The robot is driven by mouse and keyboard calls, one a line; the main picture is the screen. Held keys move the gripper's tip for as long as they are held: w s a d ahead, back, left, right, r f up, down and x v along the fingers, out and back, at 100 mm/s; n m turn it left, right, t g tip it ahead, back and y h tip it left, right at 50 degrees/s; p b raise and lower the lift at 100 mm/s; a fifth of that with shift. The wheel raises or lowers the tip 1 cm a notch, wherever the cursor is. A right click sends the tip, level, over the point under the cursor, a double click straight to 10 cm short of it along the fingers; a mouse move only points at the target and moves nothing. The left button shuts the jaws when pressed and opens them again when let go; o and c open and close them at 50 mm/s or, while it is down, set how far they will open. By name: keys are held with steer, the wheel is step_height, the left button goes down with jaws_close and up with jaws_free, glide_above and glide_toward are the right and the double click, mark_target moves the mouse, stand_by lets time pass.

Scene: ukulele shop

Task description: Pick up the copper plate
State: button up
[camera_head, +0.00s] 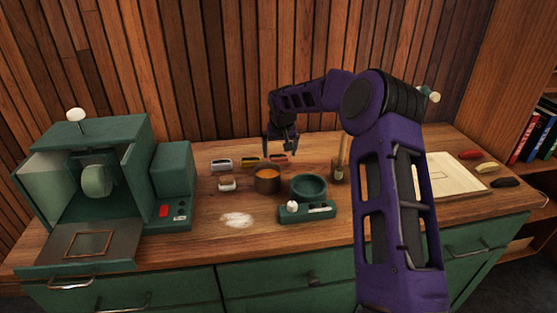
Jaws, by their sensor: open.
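No plain copper plate stands out for certain. A thin copper-coloured rectangular outline (89,244) lies flat on the front bed of the green machine at the left; whether it is a plate or only a frame, I cannot tell. A round copper-brown pot (267,182) stands mid-counter, with orange contents. My gripper (281,152) hangs fingers down near the back of the counter, behind the pot and close to the small coloured blocks. It is open and appears empty. My arm hides part of the counter right of centre.
Small blocks (221,164), a small white-topped item (227,184), a green bowl on a base (309,188) and white powder (237,219) occupy mid-counter. A paper sheet (452,174) lies right. The wood-slat wall (220,70) stands close behind.

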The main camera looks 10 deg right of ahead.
steer(key=shift+x, duration=1.45)
steer(key=shift+r, duration=0.15)
steer(key=c, duration=1.2)
